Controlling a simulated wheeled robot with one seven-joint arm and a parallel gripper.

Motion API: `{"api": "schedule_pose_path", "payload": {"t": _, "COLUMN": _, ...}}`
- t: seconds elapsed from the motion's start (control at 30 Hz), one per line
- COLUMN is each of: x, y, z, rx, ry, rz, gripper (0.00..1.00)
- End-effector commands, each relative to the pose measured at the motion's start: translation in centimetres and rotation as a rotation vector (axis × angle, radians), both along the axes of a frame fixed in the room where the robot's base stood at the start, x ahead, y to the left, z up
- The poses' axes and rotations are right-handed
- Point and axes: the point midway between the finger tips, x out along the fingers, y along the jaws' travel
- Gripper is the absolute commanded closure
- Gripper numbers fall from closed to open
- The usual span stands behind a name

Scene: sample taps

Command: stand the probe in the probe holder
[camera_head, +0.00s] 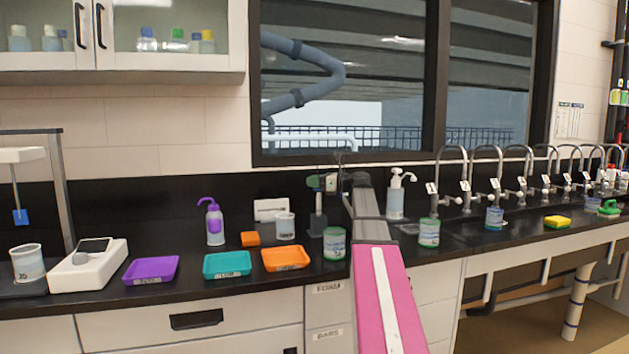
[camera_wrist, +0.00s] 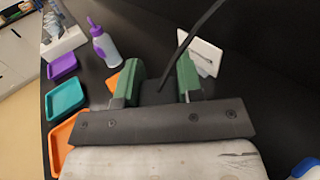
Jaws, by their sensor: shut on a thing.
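My gripper (camera_head: 323,183) is at the back of the counter, and its green fingers (camera_wrist: 158,82) show in the wrist view. It is shut on a dark thing that seems to be the probe (camera_wrist: 203,32), whose thin dark length runs up to the right between the fingers. The held part is mostly hidden in the wrist view. A dark grey upright with a wider base (camera_head: 317,226), seemingly the probe holder, stands directly below the gripper in the head view. I cannot tell whether the probe is inside it or above it.
Purple (camera_head: 151,270), teal (camera_head: 227,264) and orange (camera_head: 286,258) trays lie along the front. A purple-topped bottle (camera_head: 214,224), an orange block (camera_head: 250,239) and a white cup (camera_head: 285,227) stand behind. Labelled jars (camera_head: 334,244) (camera_head: 429,232) and a pump bottle (camera_head: 396,200) flank my arm.

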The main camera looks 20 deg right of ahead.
Motion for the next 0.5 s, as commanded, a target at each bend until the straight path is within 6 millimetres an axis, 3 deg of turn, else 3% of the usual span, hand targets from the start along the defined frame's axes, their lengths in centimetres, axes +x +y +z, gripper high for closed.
{"api": "schedule_pose_path", "payload": {"t": 0.5, "x": 0.0, "y": 0.0, "z": -2.2, "rx": 0.001, "ry": 0.000, "rz": 0.000, "gripper": 0.87}}
